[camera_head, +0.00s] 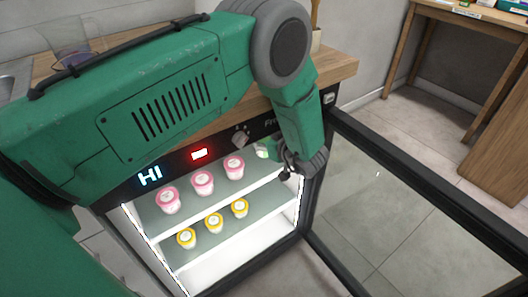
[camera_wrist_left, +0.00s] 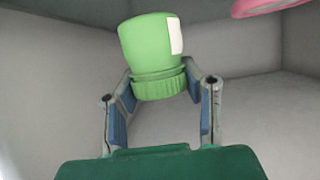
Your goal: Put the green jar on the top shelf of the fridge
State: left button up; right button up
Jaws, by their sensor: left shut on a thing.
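The fridge (camera_head: 133,221) stands open and lit, with its glass door (camera_head: 400,215) swung out to the right. Its top shelf (camera_head: 183,226) holds three pink-lidded jars (camera_head: 203,183) in a row. My left gripper (camera_head: 278,160) is inside at the right end of the top shelf level, shut on the green jar (camera_head: 263,149). In the left wrist view the green jar (camera_wrist_left: 150,45) sits between the fingers (camera_wrist_left: 160,84), which close around its ribbed lid. Whether its base touches the shelf I cannot tell. My right gripper is out of view.
Three yellow-lidded jars (camera_head: 214,222) stand on the shelf below. A pink lid (camera_wrist_left: 268,6) shows at the upper right of the left wrist view, apart from the green jar. The wooden counter (camera_head: 335,68) lies above the fridge, and a glass beaker (camera_head: 72,42) stands at the upper left.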

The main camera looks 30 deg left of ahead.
pick_arm(q)
jog(key=f+b, duration=0.1)
jog(key=f, duration=0.3)
jog(key=shift+a+f+b, duration=0.1)
jog(key=shift+a+b, duration=0.25)
jog(key=shift+a, duration=0.05)
jog(key=shift+w+d, duration=0.1)
jog(key=shift+d, duration=0.05)
jog(key=shift+d+r, duration=0.2)
jog(key=shift+d, duration=0.15)
jog(key=o, duration=0.8)
jog(key=shift+a+f, duration=0.25)
jog(key=shift+f, duration=0.05)
jog(key=o, duration=0.4)
jog(key=shift+a, duration=0.2)
jog(key=shift+o, duration=0.2)
jog(key=shift+a, duration=0.1)
jog(key=shift+r, duration=0.15)
jog(key=p+v, duration=0.3)
jog(key=v, duration=0.9)
jog(key=shift+d, duration=0.3)
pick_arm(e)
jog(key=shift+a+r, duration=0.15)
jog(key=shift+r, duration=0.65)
